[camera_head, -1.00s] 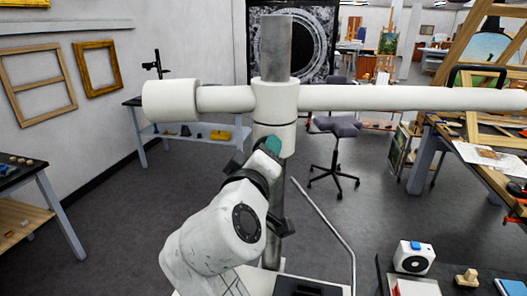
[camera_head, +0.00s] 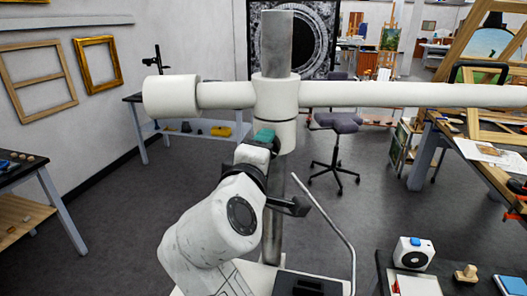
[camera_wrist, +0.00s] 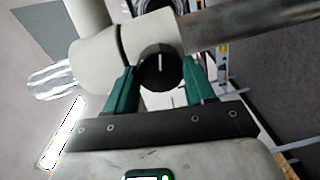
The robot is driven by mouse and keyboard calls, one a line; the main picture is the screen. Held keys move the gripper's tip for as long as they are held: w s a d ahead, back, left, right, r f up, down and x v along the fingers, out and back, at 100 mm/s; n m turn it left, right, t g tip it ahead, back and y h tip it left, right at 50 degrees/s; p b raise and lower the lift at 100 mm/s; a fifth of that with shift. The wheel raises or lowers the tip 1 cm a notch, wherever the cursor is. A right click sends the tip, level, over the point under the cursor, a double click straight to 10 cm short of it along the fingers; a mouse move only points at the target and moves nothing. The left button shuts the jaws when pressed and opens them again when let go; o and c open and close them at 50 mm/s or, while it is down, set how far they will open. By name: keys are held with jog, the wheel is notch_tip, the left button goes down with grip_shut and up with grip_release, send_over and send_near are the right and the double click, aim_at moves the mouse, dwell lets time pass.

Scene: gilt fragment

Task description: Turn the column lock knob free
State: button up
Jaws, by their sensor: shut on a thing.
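The column lock knob (camera_wrist: 160,67) is round and black with a white line on its face. In the wrist view the line points nearly straight up the picture. The knob sits on a white collar (camera_wrist: 97,60) around the metal column (camera_wrist: 235,22). My gripper (camera_wrist: 160,72) has green fingers, one on each side of the knob, and is shut on it. In the head view my gripper (camera_head: 265,136) is at the lower part of the white collar (camera_head: 275,95) on the upright column (camera_head: 277,42), and hides the knob.
A long white horizontal beam (camera_head: 400,94) runs through the collar, with a thick cylinder (camera_head: 171,96) at its left end. A table with a white boxed device (camera_head: 414,253) is at lower right.

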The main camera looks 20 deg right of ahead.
jog(key=shift+a, duration=0.1)
jog(key=o, duration=1)
jog(key=shift+o, duration=0.2)
jog(key=b+v, duration=0.3)
jog(key=v, duration=0.7)
jog(key=shift+s+a, duration=0.25)
jog(key=shift+s, duration=0.05)
jog(key=shift+f, duration=0.1)
